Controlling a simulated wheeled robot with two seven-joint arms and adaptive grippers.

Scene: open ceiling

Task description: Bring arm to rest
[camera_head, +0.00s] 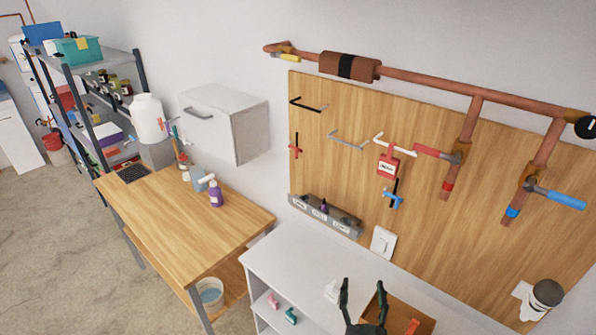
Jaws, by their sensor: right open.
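My right gripper (363,288) shows at the bottom of the head view, right of centre. Its two dark fingers point up and stand apart, with nothing seen between them. It is in front of the white cabinet top (300,250), beside a brown wooden tray (410,310) with a red item in it. The rest of the right arm is below the picture edge. My left gripper is not in view.
A wooden pegboard (340,125) with hooks, tags and valve handles hangs behind, under copper pipes (430,86). A wooden workbench (180,215) with a purple bottle (216,195) stands left, below a grey wall cabinet (225,125). A loaded shelf rack (95,100) stands far left.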

